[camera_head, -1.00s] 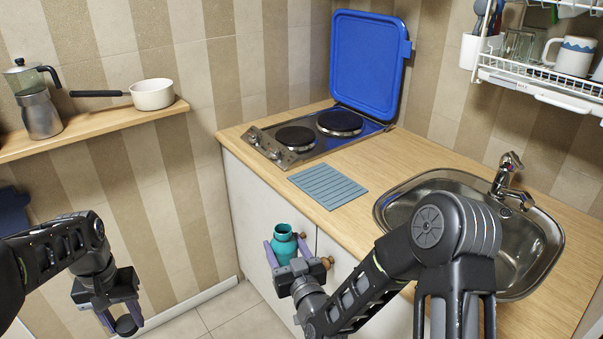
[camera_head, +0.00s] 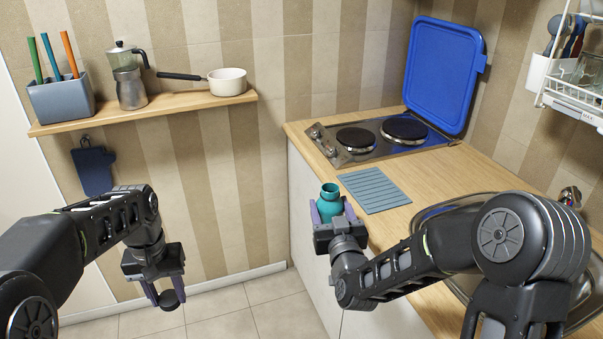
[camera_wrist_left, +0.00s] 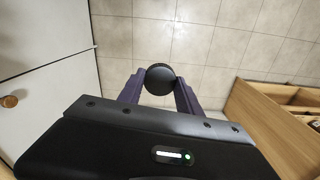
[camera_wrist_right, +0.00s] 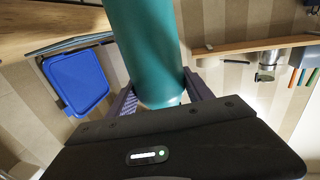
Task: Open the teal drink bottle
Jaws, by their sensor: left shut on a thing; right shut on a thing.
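The teal bottle (camera_head: 329,203) is held upright in my right gripper (camera_head: 330,212), off the front edge of the counter. Its top shows an open mouth with no cap on it. In the right wrist view the bottle (camera_wrist_right: 148,50) fills the space between the fingers of the right gripper (camera_wrist_right: 165,98). A round black cap (camera_head: 169,299) is between the fingers of my left gripper (camera_head: 168,297), low on the left and well apart from the bottle. In the left wrist view the left gripper (camera_wrist_left: 160,85) is shut on the cap (camera_wrist_left: 160,78), with floor tiles below.
The counter (camera_head: 425,180) holds a hob (camera_head: 375,138) with its blue lid (camera_head: 443,75) raised, a grey ribbed mat (camera_head: 374,190) and a sink. A wall shelf (camera_head: 150,108) bears a moka pot (camera_head: 128,80), a white pan (camera_head: 227,82) and a utensil box (camera_head: 62,100).

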